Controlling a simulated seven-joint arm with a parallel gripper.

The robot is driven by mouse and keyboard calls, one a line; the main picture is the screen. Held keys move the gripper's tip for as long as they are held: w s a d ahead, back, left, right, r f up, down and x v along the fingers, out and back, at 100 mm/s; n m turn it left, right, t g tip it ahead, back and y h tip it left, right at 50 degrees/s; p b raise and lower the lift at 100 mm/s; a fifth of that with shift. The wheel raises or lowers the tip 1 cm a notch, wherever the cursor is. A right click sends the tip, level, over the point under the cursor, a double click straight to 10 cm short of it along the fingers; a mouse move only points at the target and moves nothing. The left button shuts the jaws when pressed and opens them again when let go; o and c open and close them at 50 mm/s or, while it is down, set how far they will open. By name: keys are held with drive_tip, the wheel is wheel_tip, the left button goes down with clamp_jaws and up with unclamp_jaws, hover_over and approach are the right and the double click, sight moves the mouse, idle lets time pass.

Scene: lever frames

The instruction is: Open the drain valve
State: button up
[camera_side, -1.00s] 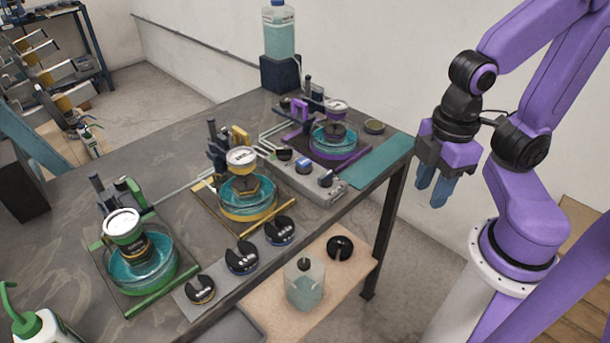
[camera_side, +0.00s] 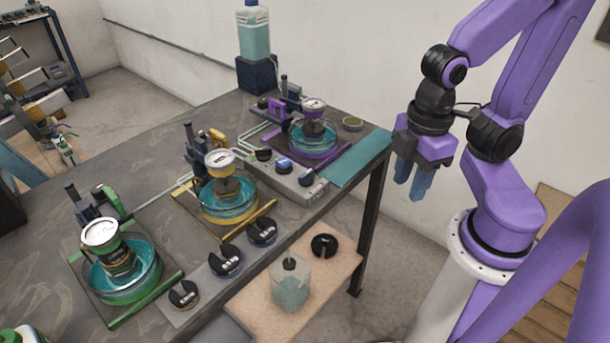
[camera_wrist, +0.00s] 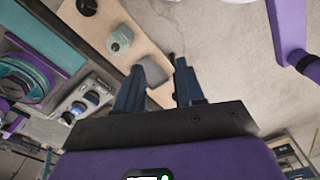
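My gripper (camera_side: 411,182) hangs in the air off the right end of the bench, empty, with its blue fingers pointing down. In the wrist view the fingers (camera_wrist: 158,90) stand apart. No part is clearly marked as the drain valve. A grey block (camera_side: 300,188) with black knobs and a blue knob (camera_side: 284,163) sits near the bench's front edge, left of my gripper. Three stations with gauges and round teal-liquid dishes stand on the bench: purple (camera_side: 316,140), yellow (camera_side: 229,205) and green (camera_side: 122,273). Small levers stand behind the dishes, apart from my gripper.
A teal mat (camera_side: 357,160) lies at the bench's right end. Black round weights (camera_side: 226,261) sit along the front. A translucent jar (camera_side: 290,288) stands on a lower wooden shelf (camera_side: 328,275). A bottle (camera_side: 254,35) stands on a dark block behind. Room around my gripper is free.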

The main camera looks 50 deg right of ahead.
drive_tip(key=w+a+r+n, duration=0.1)
drive_tip(key=w+r, duration=0.1)
drive_tip(key=w, duration=0.3)
drive_tip(key=w+a+r+n, duration=0.1)
drive_tip(key=w+a+r, duration=0.1)
drive_tip(key=w, duration=0.3)
drive_tip(key=n, duration=0.3)
approach(306, 173)
wheel_tip(306, 173, down, 9)
drive_tip(key=shift+w+a+r, duration=0.1)
drive_tip(key=shift+a+r, duration=0.05)
clamp_jaws()
